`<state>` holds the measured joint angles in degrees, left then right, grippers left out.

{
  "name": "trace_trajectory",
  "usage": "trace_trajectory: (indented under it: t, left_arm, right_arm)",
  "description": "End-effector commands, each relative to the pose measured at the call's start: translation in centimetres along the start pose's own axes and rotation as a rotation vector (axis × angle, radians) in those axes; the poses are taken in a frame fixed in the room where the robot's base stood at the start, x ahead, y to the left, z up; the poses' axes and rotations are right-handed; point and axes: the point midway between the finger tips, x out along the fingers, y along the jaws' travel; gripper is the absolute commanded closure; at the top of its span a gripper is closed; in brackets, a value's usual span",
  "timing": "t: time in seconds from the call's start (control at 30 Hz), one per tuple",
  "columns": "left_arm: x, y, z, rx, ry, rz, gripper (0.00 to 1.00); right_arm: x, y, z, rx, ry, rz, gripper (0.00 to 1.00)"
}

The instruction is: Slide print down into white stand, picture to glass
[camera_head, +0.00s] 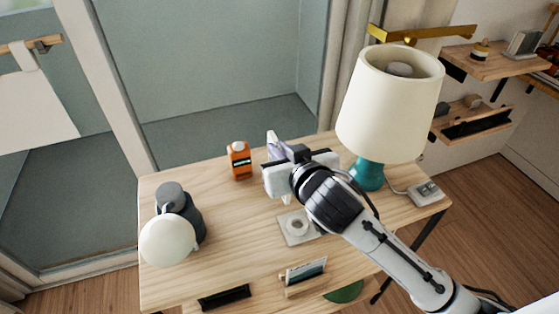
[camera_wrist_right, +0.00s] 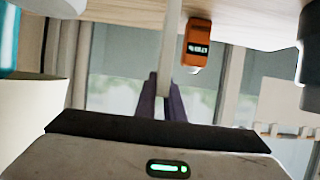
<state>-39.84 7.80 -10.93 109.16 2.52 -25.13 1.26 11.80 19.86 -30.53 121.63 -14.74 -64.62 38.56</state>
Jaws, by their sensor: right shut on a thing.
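My right gripper (camera_head: 275,142) reaches over the table, its fingers pointing away toward the glass doors. In the wrist view its purple-grey fingers (camera_wrist_right: 163,100) are shut on a thin white sheet, the print (camera_wrist_right: 170,45), seen nearly edge-on. Its picture side cannot be made out. In the head view a narrow white piece (camera_head: 287,200) shows under the gripper, perhaps the print's lower part. A flat whitish square with a round ring (camera_head: 297,226) lies on the table below the gripper; I cannot tell if it is the white stand. My left gripper is out of view.
An orange container (camera_head: 239,161) stands just left of the gripper. A lamp with a cream shade (camera_head: 388,105) and teal base stands at right, close to my arm. A dark grey jug (camera_head: 185,212) and white globe (camera_head: 167,240) are at left. A wooden holder with a card (camera_head: 305,270) is in front.

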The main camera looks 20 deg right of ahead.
Motion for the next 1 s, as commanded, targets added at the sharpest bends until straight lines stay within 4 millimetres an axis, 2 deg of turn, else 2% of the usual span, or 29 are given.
trace_trajectory:
  t: [0.03,0.17,0.4,0.57,0.6,0.7,1.0]
  left_arm:
    - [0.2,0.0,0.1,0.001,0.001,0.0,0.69]
    - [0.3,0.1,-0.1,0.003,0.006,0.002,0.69]
    - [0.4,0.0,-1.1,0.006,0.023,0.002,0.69]
    - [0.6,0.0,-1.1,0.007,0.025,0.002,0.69]
    - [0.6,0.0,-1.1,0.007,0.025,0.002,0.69]
    - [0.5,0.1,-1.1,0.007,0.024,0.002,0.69]
    - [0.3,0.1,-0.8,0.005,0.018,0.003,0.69]
  right_arm:
    - [0.4,0.1,1.1,-0.003,-0.003,0.001,1.0]
    - [1.0,0.0,2.4,-0.001,-0.001,0.0,1.0]
    - [1.0,0.0,2.5,0.0,0.001,-0.001,1.0]
    - [1.1,0.0,2.8,0.001,0.0,-0.001,1.0]
    - [1.1,0.0,2.8,0.001,0.0,-0.001,0.88]
    - [1.1,0.0,2.7,0.0,0.0,-0.001,0.72]
    - [1.1,0.0,2.6,0.0,0.001,0.0,0.72]
